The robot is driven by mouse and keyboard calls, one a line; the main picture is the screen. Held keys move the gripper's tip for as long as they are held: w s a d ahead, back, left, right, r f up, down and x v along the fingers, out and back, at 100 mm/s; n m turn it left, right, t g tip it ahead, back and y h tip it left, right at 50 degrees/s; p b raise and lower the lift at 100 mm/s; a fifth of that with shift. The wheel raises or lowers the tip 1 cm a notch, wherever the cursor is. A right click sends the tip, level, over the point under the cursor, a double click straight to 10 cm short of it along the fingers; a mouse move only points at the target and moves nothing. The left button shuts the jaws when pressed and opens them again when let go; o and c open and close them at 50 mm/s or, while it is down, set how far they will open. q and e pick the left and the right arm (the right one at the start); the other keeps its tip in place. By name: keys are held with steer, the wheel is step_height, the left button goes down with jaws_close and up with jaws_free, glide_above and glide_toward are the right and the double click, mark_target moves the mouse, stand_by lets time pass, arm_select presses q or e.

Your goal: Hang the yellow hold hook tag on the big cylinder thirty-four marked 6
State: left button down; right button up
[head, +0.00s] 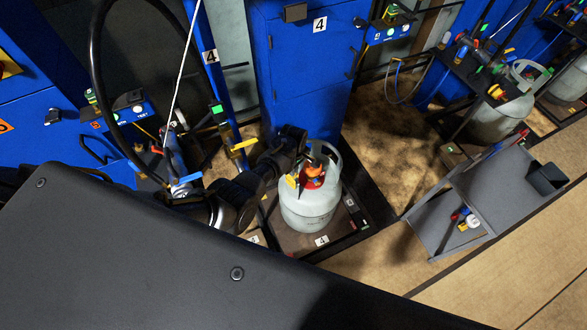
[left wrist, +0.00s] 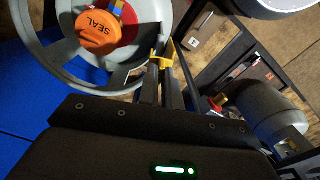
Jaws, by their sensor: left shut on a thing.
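My left gripper (head: 297,172) reaches in from the left to a grey gas cylinder (head: 309,214). It is shut on a small yellow tag (head: 291,181), which also shows at the fingertips in the left wrist view (left wrist: 160,62). The tag is beside the cylinder's collar ring (left wrist: 50,62); whether it touches the ring I cannot tell. An orange cap (left wrist: 98,34) reading SEAL sits on the valve inside the collar. The cylinder stands upright on a dark platform marked 4 (head: 321,240). I see no 6 on it. My right gripper is not in view.
Blue cabinets (head: 300,75) stand behind the cylinder. Another grey cylinder (head: 497,118) stands at the upper right. A grey two-level cart (head: 500,180) with small items is at the right. Brown floor (head: 380,170) between cylinder and cart is clear.

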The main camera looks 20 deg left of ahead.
arm_select(q)
steer(key=shift+f, duration=0.25)
steer(key=shift+f+b, duration=1.55)
steer(key=shift+f, duration=0.25)
steer(key=c, duration=1.5)
jaws_free()
steer(key=shift+r, duration=0.15)
steer(key=shift+r+p, duration=3.7)
steer(key=shift+p, duration=0.25)
steer(key=shift+f, duration=0.1)
